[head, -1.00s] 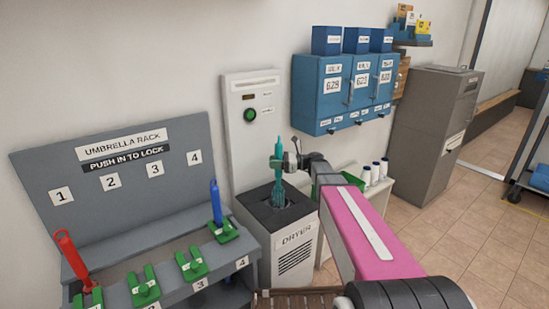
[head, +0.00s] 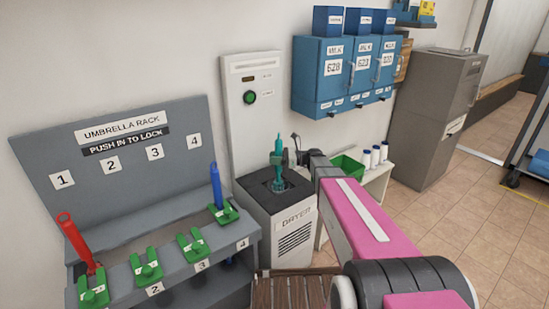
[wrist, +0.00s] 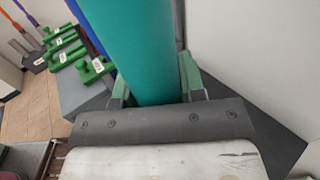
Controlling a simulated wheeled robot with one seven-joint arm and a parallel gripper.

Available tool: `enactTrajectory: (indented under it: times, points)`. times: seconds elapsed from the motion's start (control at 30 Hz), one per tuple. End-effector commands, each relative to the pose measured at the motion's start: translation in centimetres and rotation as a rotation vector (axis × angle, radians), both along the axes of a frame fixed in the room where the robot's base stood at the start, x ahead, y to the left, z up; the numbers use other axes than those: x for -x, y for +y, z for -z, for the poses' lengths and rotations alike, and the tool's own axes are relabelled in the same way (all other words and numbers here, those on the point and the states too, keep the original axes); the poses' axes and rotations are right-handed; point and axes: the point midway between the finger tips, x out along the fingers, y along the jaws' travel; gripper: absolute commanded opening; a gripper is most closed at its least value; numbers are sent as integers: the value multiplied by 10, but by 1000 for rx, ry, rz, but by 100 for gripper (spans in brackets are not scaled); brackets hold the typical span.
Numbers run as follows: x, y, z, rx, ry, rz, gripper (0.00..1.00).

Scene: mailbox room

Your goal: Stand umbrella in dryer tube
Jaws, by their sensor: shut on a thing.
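A teal umbrella (head: 278,165) stands upright over the dark top opening of the dryer (head: 296,222), its lower part inside the opening and hidden. My gripper (head: 284,158) is shut on the umbrella's upper part, reaching in from the right. In the wrist view the teal umbrella (wrist: 134,45) fills the space between the green-tinted fingers of my gripper (wrist: 155,98). How deep the umbrella sits in the tube cannot be seen.
The umbrella rack (head: 120,150) at left holds a red umbrella (head: 76,243) and a blue umbrella (head: 216,186). A panel with a green button (head: 250,97) stands behind the dryer. Blue mailboxes (head: 350,75), a green bin (head: 347,166) and white bottles are to the right.

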Motion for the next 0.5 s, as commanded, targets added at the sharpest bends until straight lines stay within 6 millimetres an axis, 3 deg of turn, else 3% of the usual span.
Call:
enactTrajectory:
  times: [0.13,0.17,0.23,0.5]
  points:
    - [0,0,0,-1,0,0,0]
    - [0,0,0,-1,0,0,47]
    - [0,0,0,-1,0,0,67]
    - [0,0,0,1,0,0,67]
